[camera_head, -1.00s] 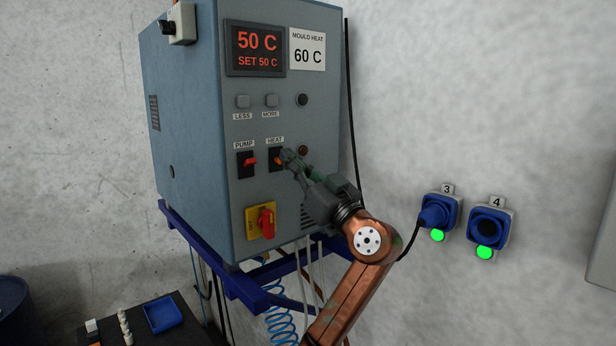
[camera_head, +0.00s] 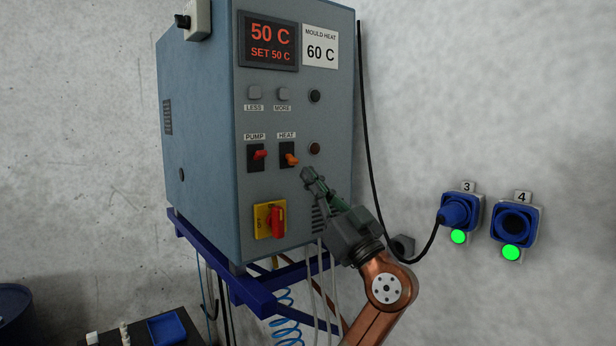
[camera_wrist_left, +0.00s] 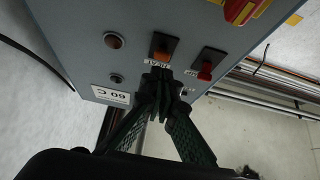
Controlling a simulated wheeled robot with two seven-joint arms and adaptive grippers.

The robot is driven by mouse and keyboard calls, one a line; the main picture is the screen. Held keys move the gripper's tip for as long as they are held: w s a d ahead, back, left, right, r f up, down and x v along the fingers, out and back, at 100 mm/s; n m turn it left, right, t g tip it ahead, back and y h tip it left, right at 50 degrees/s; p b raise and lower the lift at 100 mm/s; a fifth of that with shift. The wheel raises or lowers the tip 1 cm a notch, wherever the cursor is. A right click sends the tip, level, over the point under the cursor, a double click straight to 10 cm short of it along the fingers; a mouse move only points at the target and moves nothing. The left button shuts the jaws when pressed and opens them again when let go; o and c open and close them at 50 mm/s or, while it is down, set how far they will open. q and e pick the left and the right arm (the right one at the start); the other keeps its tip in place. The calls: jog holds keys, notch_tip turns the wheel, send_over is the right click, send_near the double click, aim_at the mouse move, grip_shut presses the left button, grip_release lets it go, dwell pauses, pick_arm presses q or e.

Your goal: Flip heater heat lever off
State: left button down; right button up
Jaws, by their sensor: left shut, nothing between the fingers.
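The heater (camera_head: 200,130) is a blue-grey box on a blue wall bracket. Its orange heat lever (camera_head: 291,160) sits on a black plate under the HEAT label, with its knob tilted down. The lever also shows in the left wrist view (camera_wrist_left: 160,54). My left gripper (camera_head: 307,175) is shut and empty, just below and right of the lever, with a small gap between them in the head view. In the left wrist view its fingertips (camera_wrist_left: 162,84) are together in front of the panel. My right gripper is not in view.
The red pump lever (camera_head: 260,154) is left of the heat lever, its knob tilted up. A red rotary switch (camera_head: 277,222) on a yellow plate is below. The display (camera_head: 269,43) reads 50 C, SET 50 C. Sockets 3 (camera_head: 458,211) and 4 (camera_head: 515,226) are on the right wall.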

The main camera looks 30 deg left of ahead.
pick_arm(q)
jog(key=d+f+b, duration=0.1)
jog(key=f, duration=0.1)
jog(key=s+d+f+b, duration=0.1)
jog(key=shift+s+d+f, duration=0.15)
jog(key=shift+d+f, duration=0.2)
jog(key=shift+d, duration=0.05)
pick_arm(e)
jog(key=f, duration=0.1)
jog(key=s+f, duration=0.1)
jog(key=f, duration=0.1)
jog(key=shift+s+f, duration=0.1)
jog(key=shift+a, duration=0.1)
